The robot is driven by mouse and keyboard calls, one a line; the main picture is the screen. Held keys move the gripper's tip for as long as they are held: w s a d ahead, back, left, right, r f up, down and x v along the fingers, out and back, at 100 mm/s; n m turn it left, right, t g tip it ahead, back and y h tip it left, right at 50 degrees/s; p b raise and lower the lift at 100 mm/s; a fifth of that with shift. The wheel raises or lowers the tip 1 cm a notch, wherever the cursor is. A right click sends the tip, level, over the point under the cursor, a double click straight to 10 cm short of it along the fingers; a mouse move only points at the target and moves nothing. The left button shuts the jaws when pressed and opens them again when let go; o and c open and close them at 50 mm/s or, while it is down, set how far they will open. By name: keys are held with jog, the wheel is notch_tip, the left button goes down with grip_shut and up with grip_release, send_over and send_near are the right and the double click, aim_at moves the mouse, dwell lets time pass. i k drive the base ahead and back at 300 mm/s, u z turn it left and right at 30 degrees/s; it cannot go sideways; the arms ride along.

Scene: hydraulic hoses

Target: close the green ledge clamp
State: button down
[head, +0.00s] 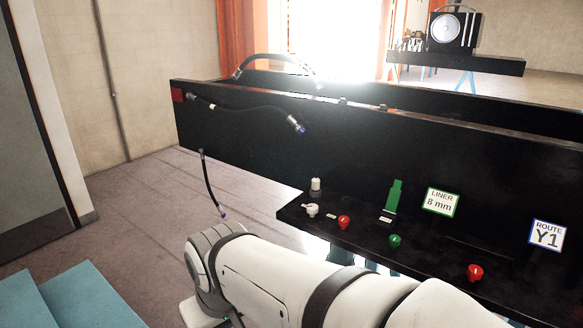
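A green upright piece (395,198), which looks like the ledge clamp with its lever raised, stands on the black ledge (430,262) against the black panel. A small pale label lies at its foot. A round green knob (394,241) sits in front of it near the ledge's front edge. I cannot tell for sure which green part is the clamp. My white arm crosses the bottom of the head view, in front of the ledge. My gripper does not show.
On the ledge are a white fitting (315,184), a white knob (312,210), a red knob (344,222) and another red knob (475,273). Black hoses (240,111) hang on the panel (330,140). Signs read LINER 8 mm (441,202) and ROUTE Y1 (546,236).

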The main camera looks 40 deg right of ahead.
aim_at(395, 192)
jog(key=z, duration=0.6)
jog(key=i, duration=1.05)
jog(key=z, duration=0.75)
jog(key=k, duration=0.9)
jog(key=z, duration=0.2)
jog(key=i, duration=0.95)
jog(key=u, duration=0.1)
